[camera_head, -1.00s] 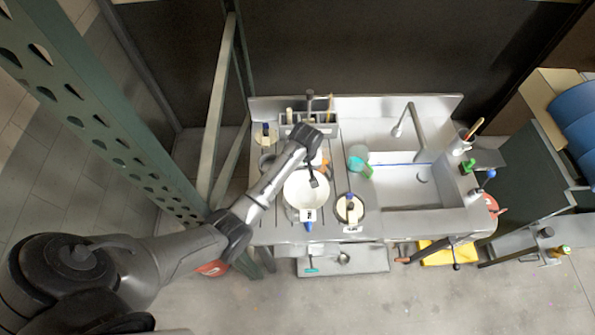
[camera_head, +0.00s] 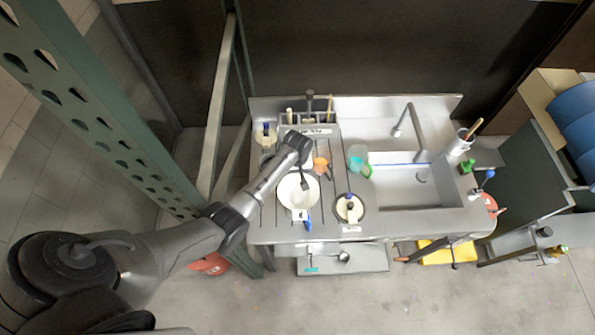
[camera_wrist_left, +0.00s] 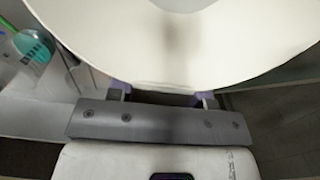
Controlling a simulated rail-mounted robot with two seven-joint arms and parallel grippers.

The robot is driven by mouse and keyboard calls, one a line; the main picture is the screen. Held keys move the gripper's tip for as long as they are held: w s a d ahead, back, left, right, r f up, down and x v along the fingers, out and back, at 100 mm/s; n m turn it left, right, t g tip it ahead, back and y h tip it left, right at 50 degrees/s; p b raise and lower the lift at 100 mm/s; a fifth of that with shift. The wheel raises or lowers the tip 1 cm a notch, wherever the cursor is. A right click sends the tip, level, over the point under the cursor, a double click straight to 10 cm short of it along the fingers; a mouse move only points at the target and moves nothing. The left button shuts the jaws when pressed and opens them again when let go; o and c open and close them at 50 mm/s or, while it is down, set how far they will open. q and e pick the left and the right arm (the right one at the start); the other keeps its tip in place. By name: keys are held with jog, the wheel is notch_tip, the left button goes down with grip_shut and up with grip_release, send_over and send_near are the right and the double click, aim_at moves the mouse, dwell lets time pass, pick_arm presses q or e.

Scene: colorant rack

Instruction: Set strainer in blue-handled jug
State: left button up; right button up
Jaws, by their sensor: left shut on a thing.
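The white, round, bowl-like strainer (camera_head: 289,192) is over the left part of the counter in the head view. My left gripper (camera_head: 304,186) is shut on it. In the left wrist view the strainer (camera_wrist_left: 180,50) fills the top, with its rim between the fingers of my left gripper (camera_wrist_left: 162,97). A blue handle (camera_head: 308,223) sticks out below the strainer's near edge, beside a white label. The blue-handled jug's body is mostly hidden under the strainer, so I cannot tell whether they touch. My right gripper is not in view.
An orange-handled jug (camera_head: 321,164) stands close behind the strainer. A green-handled teal jug (camera_head: 357,158) is at the sink's left edge. A round pot (camera_head: 350,208) stands to the right. A tool rack (camera_head: 318,131) lines the back, and the sink basin (camera_head: 405,187) has free room.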

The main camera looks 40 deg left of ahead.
pick_arm(q)
jog(key=shift+f, duration=0.15)
jog(key=shift+f, duration=0.35)
jog(key=shift+f, duration=0.1)
jog(key=o, duration=0.9)
